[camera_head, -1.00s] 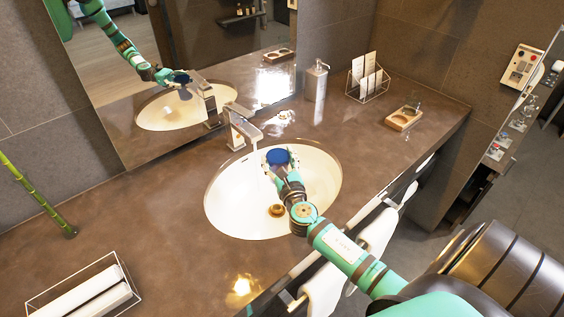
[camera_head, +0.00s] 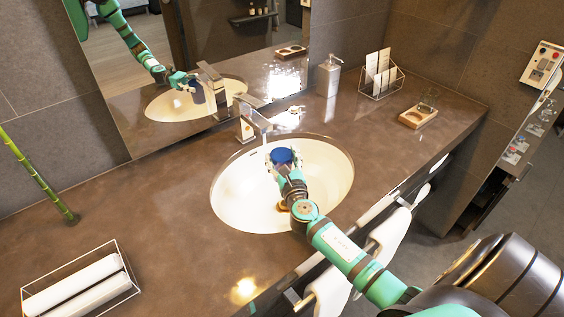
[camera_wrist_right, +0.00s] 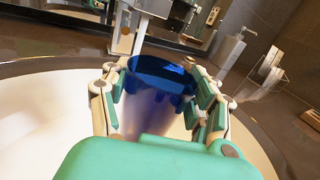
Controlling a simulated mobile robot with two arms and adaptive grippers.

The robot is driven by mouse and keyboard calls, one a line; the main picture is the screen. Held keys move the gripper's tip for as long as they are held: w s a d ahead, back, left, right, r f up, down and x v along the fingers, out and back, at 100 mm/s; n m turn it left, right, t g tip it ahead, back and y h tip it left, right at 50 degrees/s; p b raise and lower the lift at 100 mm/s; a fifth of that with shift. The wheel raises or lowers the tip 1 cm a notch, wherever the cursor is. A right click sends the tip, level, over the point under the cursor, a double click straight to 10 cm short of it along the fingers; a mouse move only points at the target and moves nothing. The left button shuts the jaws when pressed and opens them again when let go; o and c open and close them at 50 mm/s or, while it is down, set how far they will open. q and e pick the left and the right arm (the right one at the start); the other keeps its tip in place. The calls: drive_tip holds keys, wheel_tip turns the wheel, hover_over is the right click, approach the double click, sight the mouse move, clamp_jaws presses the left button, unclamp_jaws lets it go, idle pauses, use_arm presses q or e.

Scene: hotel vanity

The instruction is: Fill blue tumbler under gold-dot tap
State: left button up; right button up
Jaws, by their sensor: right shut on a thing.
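The blue tumbler (camera_head: 284,157) is held over the white oval basin, just below and right of the tap spout in the head view. My right gripper (camera_head: 286,168) is shut on it, with fingers along both sides. In the right wrist view the translucent tumbler (camera_wrist_right: 160,95) looks roughly upright between the finger pads, its rim open upward. The silver tap (camera_head: 246,122) stands at the basin's back edge; its spout (camera_wrist_right: 139,38) is beyond the rim in the wrist view. My left gripper is out of view.
The basin (camera_head: 228,200) is sunk in a brown counter. A soap dispenser (camera_head: 328,76), a wire card rack (camera_head: 381,84) and a wooden soap dish (camera_head: 416,117) stand right of the tap. The mirror behind reflects my arm. A towel basket (camera_head: 82,289) sits front left.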

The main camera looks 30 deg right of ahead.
drive_tip(key=shift+w, duration=0.1)
drive_tip(key=w+b, duration=0.2)
drive_tip(key=w, duration=0.6)
drive_tip(key=shift+a, duration=0.35)
drive_tip(key=shift+s, duration=0.15)
idle(2.9)
drive_tip(key=shift+s+d+r+p, duration=0.15)
drive_tip(key=shift+s+p, duration=0.55)
drive_tip(key=shift+s, duration=1.4)
drive_tip(key=shift+s+d+f+p, duration=0.2)
drive_tip(key=shift+s+p, duration=0.45)
drive_tip(key=shift+s, duration=1.45)
drive_tip(key=shift+r, duration=0.2)
